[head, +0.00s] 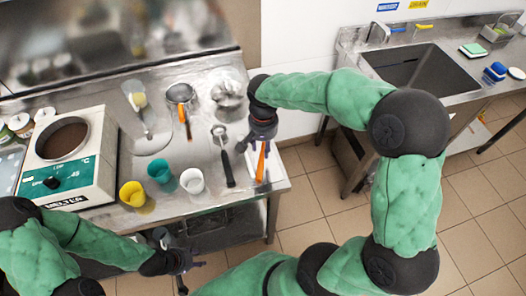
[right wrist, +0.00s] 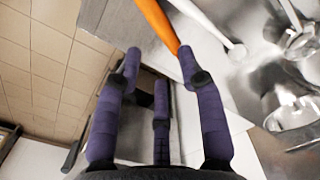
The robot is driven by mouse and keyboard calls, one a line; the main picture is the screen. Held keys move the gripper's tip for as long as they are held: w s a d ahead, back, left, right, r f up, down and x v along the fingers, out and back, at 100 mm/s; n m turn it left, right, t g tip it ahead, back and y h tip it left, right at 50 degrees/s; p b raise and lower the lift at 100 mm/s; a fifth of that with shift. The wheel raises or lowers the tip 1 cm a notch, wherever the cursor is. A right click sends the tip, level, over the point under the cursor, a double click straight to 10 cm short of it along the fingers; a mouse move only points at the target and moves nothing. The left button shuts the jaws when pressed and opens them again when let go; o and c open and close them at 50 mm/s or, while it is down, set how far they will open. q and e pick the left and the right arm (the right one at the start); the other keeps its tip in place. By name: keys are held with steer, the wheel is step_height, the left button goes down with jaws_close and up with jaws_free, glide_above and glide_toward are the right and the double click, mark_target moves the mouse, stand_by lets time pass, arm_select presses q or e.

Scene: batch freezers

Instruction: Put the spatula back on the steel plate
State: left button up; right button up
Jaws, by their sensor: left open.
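The orange-handled tool (head: 261,162), which looks like the spatula, is at the table's right end, over or beside a pale flat plate (head: 277,167). I cannot tell if that is the steel plate. My right gripper (head: 263,135) is above the handle's far end and hides part of the tool. In the right wrist view the orange handle (right wrist: 157,25) runs just beyond the fingertips, close to the right one. The fingers are spread with a gap between them. My left gripper (head: 185,267) is open and empty, low in front of the table.
A black-handled scoop (head: 225,160) lies left of the orange tool. White (head: 192,181), teal (head: 160,170) and yellow (head: 133,194) cups stand along the front. A batch freezer (head: 70,158) stands at left. An orange-handled strainer (head: 182,100) lies behind. A sink (head: 420,75) is at right.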

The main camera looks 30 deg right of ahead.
steer(key=shift+r+p, duration=0.45)
steer(key=shift+r, duration=1.8)
